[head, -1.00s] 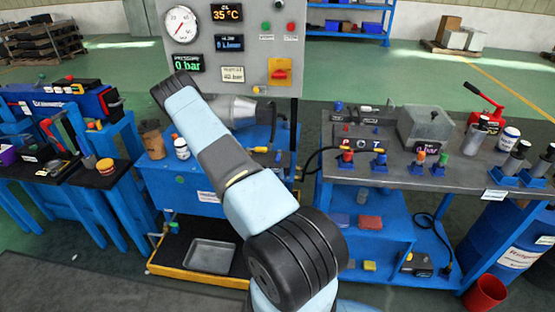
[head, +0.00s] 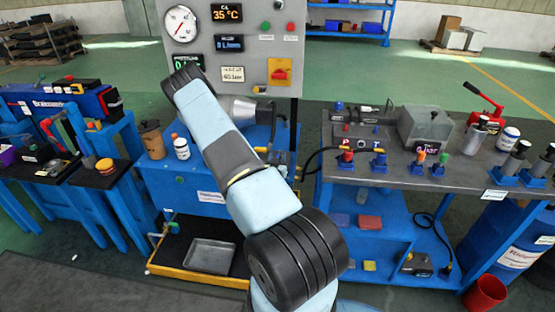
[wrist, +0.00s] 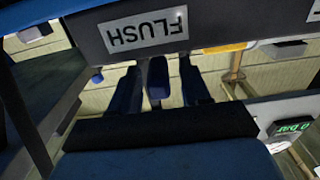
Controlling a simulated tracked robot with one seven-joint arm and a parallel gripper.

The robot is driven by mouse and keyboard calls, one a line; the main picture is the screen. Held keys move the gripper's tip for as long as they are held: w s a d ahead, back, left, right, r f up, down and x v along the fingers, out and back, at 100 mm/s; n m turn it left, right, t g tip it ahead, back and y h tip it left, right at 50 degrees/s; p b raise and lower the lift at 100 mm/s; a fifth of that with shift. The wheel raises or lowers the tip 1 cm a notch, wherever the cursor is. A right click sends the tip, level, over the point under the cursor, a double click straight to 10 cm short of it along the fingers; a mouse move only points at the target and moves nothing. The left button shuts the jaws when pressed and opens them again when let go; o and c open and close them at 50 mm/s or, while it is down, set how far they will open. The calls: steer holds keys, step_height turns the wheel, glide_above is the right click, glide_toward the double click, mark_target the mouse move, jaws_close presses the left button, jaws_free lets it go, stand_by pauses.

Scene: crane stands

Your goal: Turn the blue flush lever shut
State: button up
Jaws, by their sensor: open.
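In the wrist view, which is upside down, a white FLUSH label (wrist: 143,29) is on a dark grey face. A blue lever (wrist: 158,85) hangs from beside that face, in the middle of the picture. My gripper (wrist: 159,72) is open, with one dark blue finger on each side of the lever. Narrow gaps show between the lever and both fingers, so I see no grip on it.
The gauge panel carries a round gauge (head: 181,24), displays and a red-and-yellow switch (head: 279,71). A brown cup (head: 151,139) and a white bottle (head: 181,148) stand left of my arm. A grey-topped bench (head: 400,182) with several fittings is at right. A red bucket (head: 484,294) stands on the floor.

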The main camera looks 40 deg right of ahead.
steer(key=shift+c, duration=0.5)
jaws_close()
steer(key=shift+w+a, duration=0.15)
